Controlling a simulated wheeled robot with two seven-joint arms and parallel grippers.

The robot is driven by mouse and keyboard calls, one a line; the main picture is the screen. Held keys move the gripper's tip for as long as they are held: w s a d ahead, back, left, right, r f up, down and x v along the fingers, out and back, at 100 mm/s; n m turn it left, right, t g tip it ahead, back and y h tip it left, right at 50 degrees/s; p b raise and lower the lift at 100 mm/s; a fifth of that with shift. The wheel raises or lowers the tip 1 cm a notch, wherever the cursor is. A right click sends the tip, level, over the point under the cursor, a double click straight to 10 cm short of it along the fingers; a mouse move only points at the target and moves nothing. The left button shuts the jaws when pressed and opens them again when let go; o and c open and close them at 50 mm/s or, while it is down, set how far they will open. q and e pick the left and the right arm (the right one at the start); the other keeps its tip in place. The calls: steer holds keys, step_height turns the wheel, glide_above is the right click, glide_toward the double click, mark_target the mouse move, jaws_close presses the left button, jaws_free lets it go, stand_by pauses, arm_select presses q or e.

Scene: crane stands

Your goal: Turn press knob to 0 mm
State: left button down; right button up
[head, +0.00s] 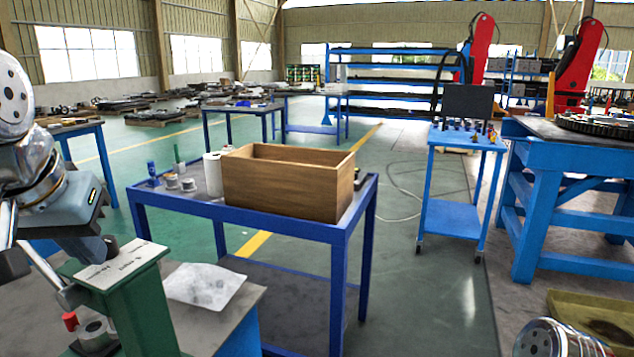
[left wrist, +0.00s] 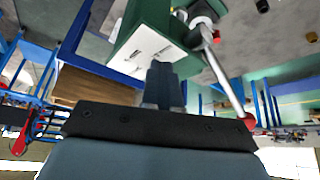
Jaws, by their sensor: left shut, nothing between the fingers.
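The green press (head: 135,300) stands at the lower left in the head view, with white labels on its top plate; their print is too small to read. It also fills the top middle of the left wrist view (left wrist: 132,33). My left gripper (head: 100,248) points down at the top plate, its fingers shut and empty. In the left wrist view its fingertips (left wrist: 163,70) are beside the labels. A small dark round part, possibly the knob (head: 111,243), shows just behind the fingertips. I cannot tell whether they touch it, nor read its setting. My right gripper is out of view.
A silver lever (left wrist: 226,78) with a red ball end runs beside the press. Beyond is a blue table (head: 285,228) with a wooden box (head: 285,182). Open floor lies further right.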

arm_select(q)
steer(key=shift+w+d+p, duration=0.2)
steer(key=shift+d+p, duration=0.15)
steer(key=shift+d, duration=0.05)
stand_by(0.5)
steer(key=shift+s+d+r, duration=0.1)
steer(key=shift+s+d, duration=0.1)
steer(key=shift+s, duration=0.15)
step_height(320, 180, up, 6)
steer(key=shift+f, duration=0.1)
steer(key=shift+a, duration=0.1)
stand_by(0.3)
